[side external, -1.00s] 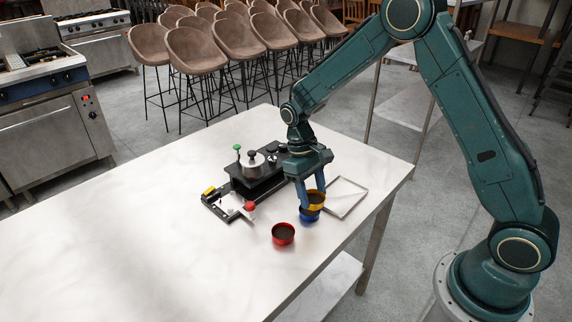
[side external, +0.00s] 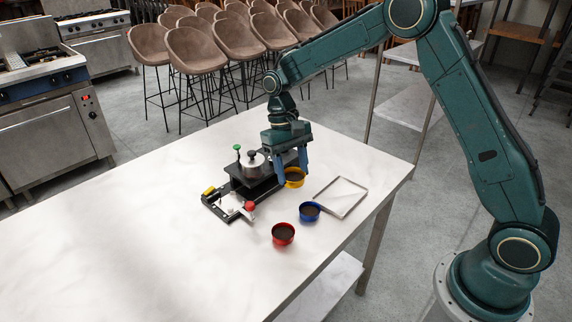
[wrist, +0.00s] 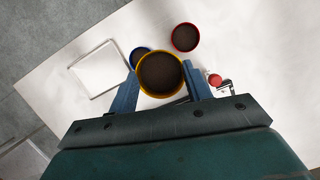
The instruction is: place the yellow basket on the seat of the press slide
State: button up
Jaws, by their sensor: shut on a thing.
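The yellow basket (side external: 294,179) is a small round cup with a dark fill. My gripper (side external: 291,174) is shut on it, one blue finger on either side. The wrist view shows the yellow basket (wrist: 161,75) between the fingers, its open top facing the camera. It is held just right of the black press (side external: 262,187), apparently raised above the table. The press has a silver domed part (side external: 252,163) and a green knob. A red-knobbed lever (side external: 249,206) is at its front. I cannot make out the slide's seat clearly; my gripper hides part of the press.
A blue basket (side external: 309,211) and a red basket (side external: 283,234) stand on the white table (side external: 150,220), in front of the press. A shallow square tray (side external: 341,197) lies to the right, near the table edge. The left of the table is clear.

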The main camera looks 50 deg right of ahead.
jog(key=shift+w+a+m+t+y, duration=1.2)
jog(key=shift+w+a+m+t, duration=1.1)
jog(key=shift+w+a+m, duration=8.25)
jog(key=shift+n, duration=0.55)
jog(key=shift+s+a+f, duration=0.3)
jog(key=shift+a+f, duration=0.05)
jog(key=shift+f, duration=1.8)
jog(key=shift+s+a+f, duration=0.25)
jog(key=shift+a+f, duration=0.05)
jog(key=shift+f, duration=1.85)
jog(key=shift+s+a+f, duration=0.3)
jog(key=shift+a+f, duration=0.05)
jog(key=shift+f, duration=1.8)
jog(key=shift+f, duration=0.15)
jog(key=o, duration=1)
jog(key=shift+c, duration=0.2)
jog(key=v, duration=1.2)
